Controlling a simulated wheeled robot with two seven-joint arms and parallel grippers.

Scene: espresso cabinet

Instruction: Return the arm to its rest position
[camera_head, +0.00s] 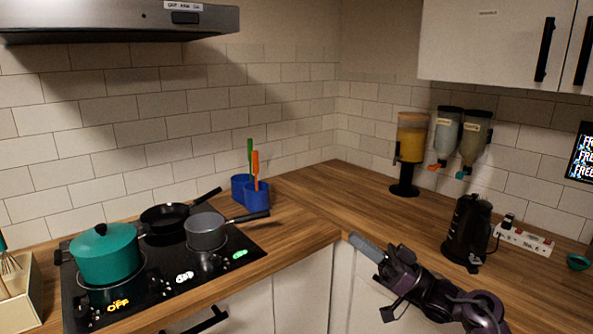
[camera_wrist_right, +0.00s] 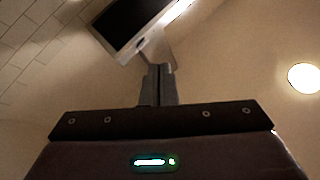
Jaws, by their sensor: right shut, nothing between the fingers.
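My right gripper (camera_head: 352,238) reaches in from the lower right in the head view, over the inner corner of the wooden counter. Its grey fingers point to the upper left and are closed together. In the right wrist view the fingers (camera_wrist_right: 160,70) also stand side by side with nothing held between them. My right gripper appears apart from every object on the counter. My left gripper is not in view.
A black kettle (camera_head: 467,232) stands right of my right gripper, near a power strip (camera_head: 522,238). The black hob (camera_head: 240,249) at left holds a teal pot (camera_head: 105,256), a frying pan (camera_head: 163,219) and a grey saucepan (camera_head: 206,232). Dispensers (camera_head: 411,140) are behind. The corner counter is clear.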

